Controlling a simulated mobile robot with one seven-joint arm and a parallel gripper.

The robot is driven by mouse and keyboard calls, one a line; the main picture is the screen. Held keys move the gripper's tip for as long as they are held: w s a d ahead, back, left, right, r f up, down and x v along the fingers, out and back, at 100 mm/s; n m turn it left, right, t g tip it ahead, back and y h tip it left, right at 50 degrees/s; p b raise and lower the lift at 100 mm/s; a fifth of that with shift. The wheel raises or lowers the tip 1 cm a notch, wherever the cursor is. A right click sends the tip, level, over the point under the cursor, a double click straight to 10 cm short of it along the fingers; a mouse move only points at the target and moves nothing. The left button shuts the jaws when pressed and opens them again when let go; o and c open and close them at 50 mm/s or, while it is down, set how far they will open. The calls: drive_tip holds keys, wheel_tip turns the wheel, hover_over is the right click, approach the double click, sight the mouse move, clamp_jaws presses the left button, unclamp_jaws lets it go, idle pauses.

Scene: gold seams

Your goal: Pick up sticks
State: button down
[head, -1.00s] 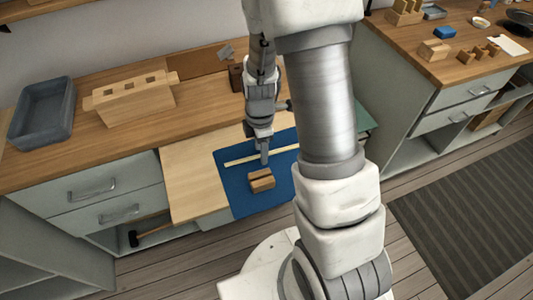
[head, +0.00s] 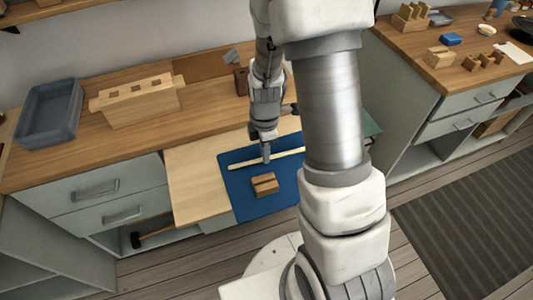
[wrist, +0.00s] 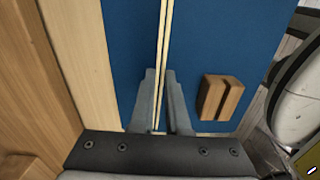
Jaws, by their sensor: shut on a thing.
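A long, thin, pale stick (head: 240,164) lies across the blue mat (head: 240,197). In the wrist view it shows as two narrow pale strips (wrist: 165,30) side by side with a thin dark line between; I cannot tell whether they are one stick or two. My gripper (head: 266,160) points down at the stick's middle. In the wrist view its grey fingers (wrist: 160,72) are closed on either side of the stick. I cannot tell whether the stick is clear of the mat. A small grooved wooden block (head: 265,184) sits on the mat in front, apart from my gripper.
The mat lies on a pale pull-out board (head: 195,185). Behind, the wooden worktop (head: 60,160) holds a grey tray (head: 50,112) and a slotted wooden box (head: 138,104). A counter at right carries small wooden blocks (head: 438,58) and other items. An open shelf holds a hammer (head: 150,236).

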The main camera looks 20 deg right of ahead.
wheel_tip(320, 180, up, 4)
drive_tip(key=shift+r+p, duration=0.1)
drive_tip(key=shift+p, duration=0.25)
drive_tip(key=s+d+r, duration=0.5)
drive_tip(key=d+r, duration=0.1)
drive_tip(key=d, duration=0.4)
drive_tip(key=shift+s, duration=0.3)
